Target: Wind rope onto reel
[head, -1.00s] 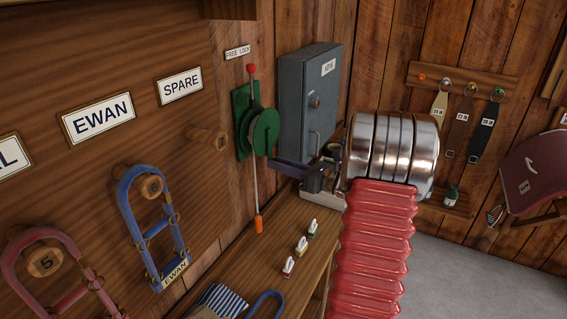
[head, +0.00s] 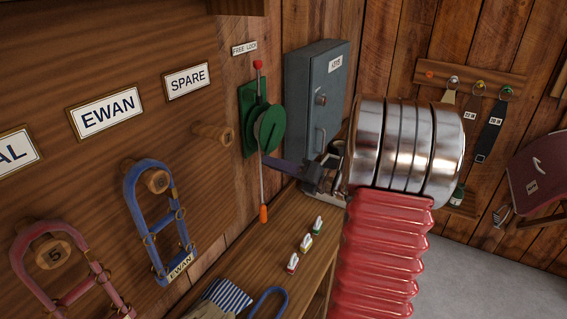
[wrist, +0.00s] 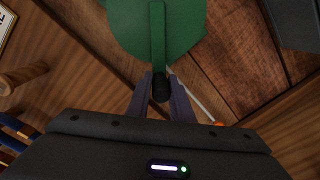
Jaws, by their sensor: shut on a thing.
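The green reel (head: 269,128) is fixed to the plank wall on a green back plate. It also fills the top of the wrist view (wrist: 185,38). Its green crank arm (wrist: 157,38) points down in that view and ends in a black knob (wrist: 161,88). My gripper (wrist: 162,92) is shut on this knob, one finger on each side. In the head view my gripper (head: 272,163) reaches the reel's lower edge from the right. The thin pale rope (head: 262,185) hangs down beside the reel, with a red ball (head: 258,64) above and an orange end (head: 263,213) below.
A grey key cabinet (head: 312,105) hangs right of the reel. A wooden bench (head: 265,260) below holds small tagged pieces (head: 305,243) and a striped cloth (head: 228,296). A blue halter (head: 158,220) hangs from a peg at left. Grey floor is clear at right.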

